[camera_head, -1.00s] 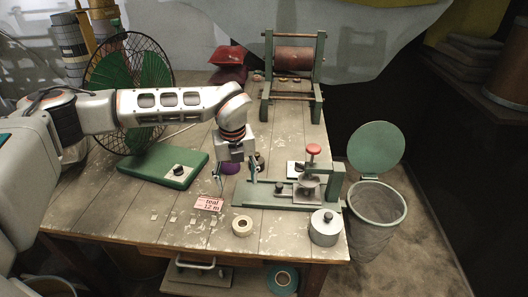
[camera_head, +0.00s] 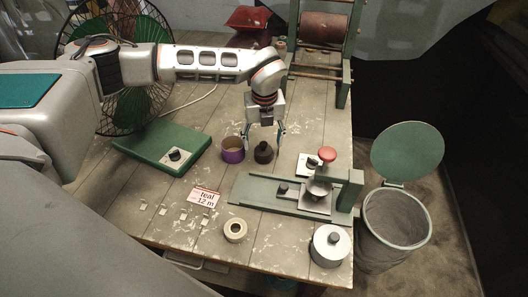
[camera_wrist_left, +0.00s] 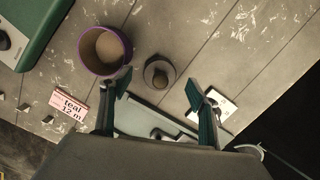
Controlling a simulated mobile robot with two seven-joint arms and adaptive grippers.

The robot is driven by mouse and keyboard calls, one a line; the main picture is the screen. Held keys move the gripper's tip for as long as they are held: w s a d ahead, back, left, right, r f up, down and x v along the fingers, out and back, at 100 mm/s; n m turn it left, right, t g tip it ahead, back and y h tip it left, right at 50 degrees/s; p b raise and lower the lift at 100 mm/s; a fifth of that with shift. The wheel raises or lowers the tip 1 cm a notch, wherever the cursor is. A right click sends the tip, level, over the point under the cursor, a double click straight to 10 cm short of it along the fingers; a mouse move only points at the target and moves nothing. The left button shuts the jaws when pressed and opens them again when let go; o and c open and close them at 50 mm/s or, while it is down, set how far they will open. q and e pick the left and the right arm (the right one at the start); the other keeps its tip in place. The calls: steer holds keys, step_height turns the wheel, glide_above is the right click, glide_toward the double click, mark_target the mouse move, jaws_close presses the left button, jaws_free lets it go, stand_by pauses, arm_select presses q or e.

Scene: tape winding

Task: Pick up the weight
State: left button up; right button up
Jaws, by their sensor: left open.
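A small dark weight (camera_head: 263,153) with a knob on top stands upright on the wooden table. It sits just right of a purple-sided cup (camera_head: 232,149). My left gripper (camera_head: 266,136) is open, pointing down above the weight, its fingers apart and empty. In the left wrist view the weight (camera_wrist_left: 159,74) appears between and slightly beyond the open fingertips (camera_wrist_left: 157,86), with no contact visible. My right gripper is not in view.
A green scale-like base (camera_head: 160,147) lies left. A green fixture with a red knob (camera_head: 327,154) stands right, near a lidded metal tin (camera_head: 329,246). A mesh bin (camera_head: 396,219) stands beside the table.

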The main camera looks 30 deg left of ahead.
mark_target(264, 143)
arm_select(q)
step_height(264, 143, down, 4)
steer(key=shift+w+f, duration=0.1)
steer(key=c, duration=1.5)
